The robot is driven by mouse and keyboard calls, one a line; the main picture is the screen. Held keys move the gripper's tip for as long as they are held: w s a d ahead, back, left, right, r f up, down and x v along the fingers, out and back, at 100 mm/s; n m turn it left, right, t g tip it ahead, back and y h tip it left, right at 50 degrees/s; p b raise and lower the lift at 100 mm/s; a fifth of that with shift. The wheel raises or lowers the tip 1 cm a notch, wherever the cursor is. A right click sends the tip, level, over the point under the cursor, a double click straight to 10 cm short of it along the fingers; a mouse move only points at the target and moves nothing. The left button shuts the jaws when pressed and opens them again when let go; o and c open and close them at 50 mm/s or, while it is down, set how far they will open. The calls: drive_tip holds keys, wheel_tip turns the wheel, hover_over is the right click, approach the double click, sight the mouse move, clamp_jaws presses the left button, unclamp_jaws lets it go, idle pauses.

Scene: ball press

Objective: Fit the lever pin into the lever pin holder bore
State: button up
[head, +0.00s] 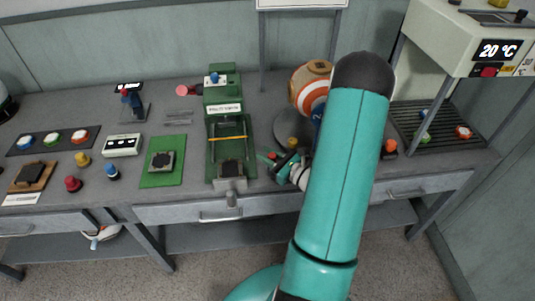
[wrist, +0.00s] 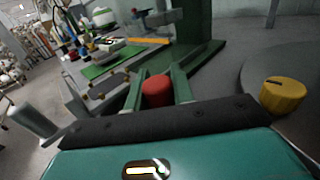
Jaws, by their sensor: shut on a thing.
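My gripper (head: 274,162) is to the right of the green press (head: 213,135), low over the bench. In the wrist view, its two green fingers (wrist: 158,82) are shut on a red cylindrical piece (wrist: 157,92), seemingly the lever pin. Only its rounded red end shows clearly; the rest is hidden. The press also shows in the wrist view (wrist: 200,30), ahead of the fingers. I cannot make out the lever pin holder bore, nor whether the red piece touches the press.
A yellow knob (wrist: 283,95) is right of my fingers in the wrist view. A striped ball (head: 307,88) stands behind my arm. A green board (head: 163,160) lies left of the press.

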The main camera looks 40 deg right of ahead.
drive_tip(key=shift+f, duration=0.9)
drive_tip(key=o, duration=1.1)
drive_tip(key=s, duration=0.4)
drive_tip(key=s+d, duration=0.1)
drive_tip(key=s, duration=0.4)
drive_tip(key=s+d, duration=0.1)
drive_tip(key=s, duration=0.3)
drive_tip(key=shift+s+d, duration=0.25)
drive_tip(key=shift+s, duration=0.05)
